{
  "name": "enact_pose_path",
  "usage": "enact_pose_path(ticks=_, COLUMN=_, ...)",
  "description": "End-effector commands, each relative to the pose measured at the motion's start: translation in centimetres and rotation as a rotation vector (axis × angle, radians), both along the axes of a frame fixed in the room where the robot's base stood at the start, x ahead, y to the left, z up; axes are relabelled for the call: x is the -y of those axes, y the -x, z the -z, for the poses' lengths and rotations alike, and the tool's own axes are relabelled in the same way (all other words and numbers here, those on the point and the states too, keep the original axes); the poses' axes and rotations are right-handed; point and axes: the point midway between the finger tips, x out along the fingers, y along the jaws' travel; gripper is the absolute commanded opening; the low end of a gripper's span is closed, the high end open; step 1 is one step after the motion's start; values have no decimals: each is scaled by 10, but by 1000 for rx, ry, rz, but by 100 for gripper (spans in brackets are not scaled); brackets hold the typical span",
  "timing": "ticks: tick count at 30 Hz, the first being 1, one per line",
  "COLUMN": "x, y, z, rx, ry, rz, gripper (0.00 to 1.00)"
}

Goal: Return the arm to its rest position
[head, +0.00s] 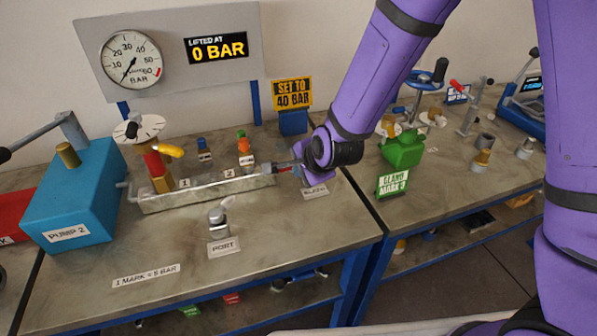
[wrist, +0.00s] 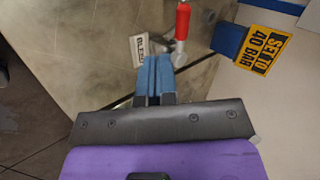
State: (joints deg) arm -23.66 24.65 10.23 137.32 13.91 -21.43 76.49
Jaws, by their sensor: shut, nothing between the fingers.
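My purple arm (head: 385,65) reaches down from the top of the head view to the right end of the metal manifold block (head: 205,192). My gripper (head: 296,166) is at that end, small and partly hidden by the black wrist. In the wrist view the two blue fingers of my gripper (wrist: 155,62) lie together, shut and empty. A red-handled bleed valve (wrist: 182,22) stands just beyond the fingertips, next to the bleed label (wrist: 140,47). I cannot tell whether the fingers touch it.
A gauge board (head: 170,50) reading 0 BAR stands behind the bench, with a SET TO 40 BAR sign (head: 292,93) beside it. A blue pump (head: 75,195) is at left. The front bench top (head: 290,240) is mostly clear.

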Motion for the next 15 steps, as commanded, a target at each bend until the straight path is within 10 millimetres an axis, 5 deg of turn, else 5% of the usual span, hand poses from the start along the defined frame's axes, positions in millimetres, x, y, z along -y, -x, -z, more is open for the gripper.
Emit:
enact_pose_path(ticks=11, x=5, y=7, z=-13, rx=4, ry=7, rz=-6, gripper=0)
enact_pose_path(ticks=15, x=20, y=5, z=-37, rx=23, ry=52, rz=-51, gripper=0)
